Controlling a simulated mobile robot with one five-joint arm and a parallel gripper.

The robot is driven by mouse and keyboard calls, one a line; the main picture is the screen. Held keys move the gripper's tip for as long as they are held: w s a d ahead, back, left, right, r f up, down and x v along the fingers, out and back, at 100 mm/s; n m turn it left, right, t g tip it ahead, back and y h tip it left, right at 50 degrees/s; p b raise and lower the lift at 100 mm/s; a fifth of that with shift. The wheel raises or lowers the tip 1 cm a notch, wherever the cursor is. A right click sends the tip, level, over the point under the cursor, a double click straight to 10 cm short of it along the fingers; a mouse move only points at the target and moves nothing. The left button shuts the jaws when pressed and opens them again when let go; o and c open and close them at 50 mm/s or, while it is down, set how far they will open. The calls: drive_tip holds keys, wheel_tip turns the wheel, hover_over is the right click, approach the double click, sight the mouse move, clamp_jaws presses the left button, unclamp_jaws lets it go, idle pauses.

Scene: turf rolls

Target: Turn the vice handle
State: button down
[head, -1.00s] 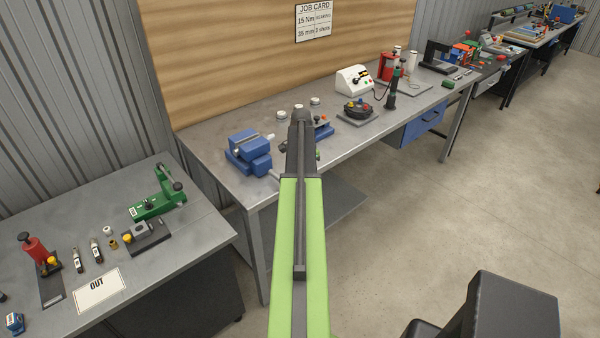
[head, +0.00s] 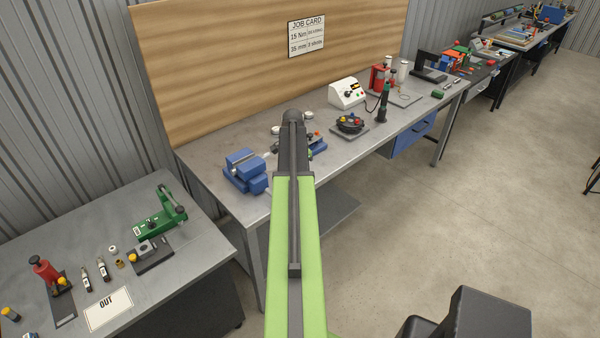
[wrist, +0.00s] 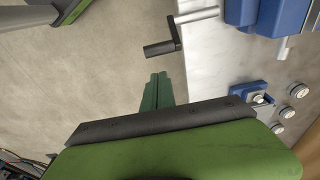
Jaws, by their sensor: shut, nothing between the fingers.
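The blue vice (head: 245,170) stands on the front left part of the long grey bench. In the wrist view its blue body (wrist: 270,14) shows at the top right, with a grey screw shaft (wrist: 198,15) reaching left to the black crank handle (wrist: 163,46). The handle overhangs the bench edge. My gripper (wrist: 156,80) shows as green fingers, shut and empty, just below the handle in the wrist picture with a small gap between. In the head view my arm hides my gripper and the handle.
The bench (head: 222,194) also carries a black round fixture (head: 350,124), a white control box (head: 347,92) and a red press (head: 381,77). A second table (head: 200,237) at the left holds a green tool (head: 160,222) and an OUT card (head: 108,308). Open floor lies at the right.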

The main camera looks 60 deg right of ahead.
wheel_tip(320, 180, up, 3)
drive_tip(key=shift+w+a+r+p, duration=0.1)
drive_tip(key=shift+p, duration=0.7)
